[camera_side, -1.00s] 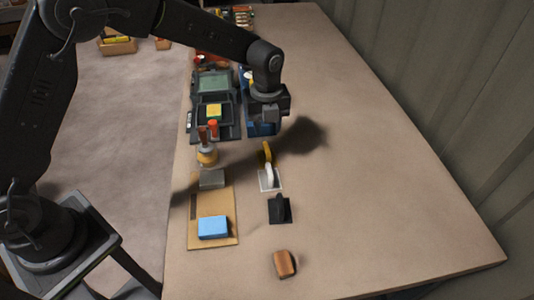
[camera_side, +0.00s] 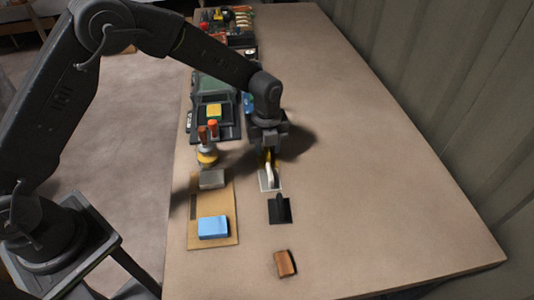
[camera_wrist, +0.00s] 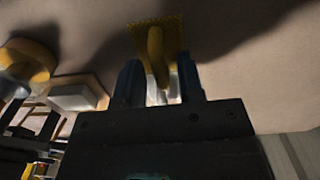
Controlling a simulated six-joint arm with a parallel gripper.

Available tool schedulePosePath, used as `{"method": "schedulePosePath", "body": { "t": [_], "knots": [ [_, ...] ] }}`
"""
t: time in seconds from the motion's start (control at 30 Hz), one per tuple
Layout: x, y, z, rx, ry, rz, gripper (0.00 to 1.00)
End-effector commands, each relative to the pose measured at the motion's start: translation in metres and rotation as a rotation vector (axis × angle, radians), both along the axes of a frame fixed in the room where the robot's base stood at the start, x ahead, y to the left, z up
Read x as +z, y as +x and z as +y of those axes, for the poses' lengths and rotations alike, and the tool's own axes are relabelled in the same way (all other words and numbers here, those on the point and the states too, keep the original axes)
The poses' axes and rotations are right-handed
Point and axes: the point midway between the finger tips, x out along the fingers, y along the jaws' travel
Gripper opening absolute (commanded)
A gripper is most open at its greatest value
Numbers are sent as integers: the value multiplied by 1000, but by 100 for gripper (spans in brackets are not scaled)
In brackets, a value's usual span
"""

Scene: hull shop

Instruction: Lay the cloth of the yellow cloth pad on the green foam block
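The yellow cloth pad (camera_wrist: 172,32) shows in the wrist view, flat with a toothed edge and a yellow handle standing up. In the side view only a bit of its yellow (camera_side: 267,155) shows under my gripper (camera_side: 268,147). In the wrist view my gripper (camera_wrist: 160,83) is open, its two fingers apart with the handle's end in line with the gap. I cannot tell whether they touch it. I cannot pick out a clearly green foam block. A grey block (camera_side: 211,179) and a blue block (camera_side: 214,227) lie on the cardboard (camera_side: 222,205).
A white pad with a handle (camera_side: 270,180) sits close in front of my gripper, then a black pad (camera_side: 280,210) and a brown block (camera_side: 285,263). A jar with brown-handled tools (camera_side: 207,155) and a black tray (camera_side: 229,127) stand left. The table's right side is clear.

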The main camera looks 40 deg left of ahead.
Motion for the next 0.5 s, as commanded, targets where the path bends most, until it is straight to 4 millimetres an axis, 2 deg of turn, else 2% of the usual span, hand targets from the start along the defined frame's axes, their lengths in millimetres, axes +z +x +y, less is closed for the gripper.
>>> {"method": "schedulePosePath", "body": {
  "t": [0.07, 0.4, 0.5],
  "knots": [
    [0, 0, 0, 0, 0, 0, 32],
    [0, 0, 0, 0, 0, 0, 0],
    [1, 0, 0, 0, 0, 0, 0]
  ]
}}
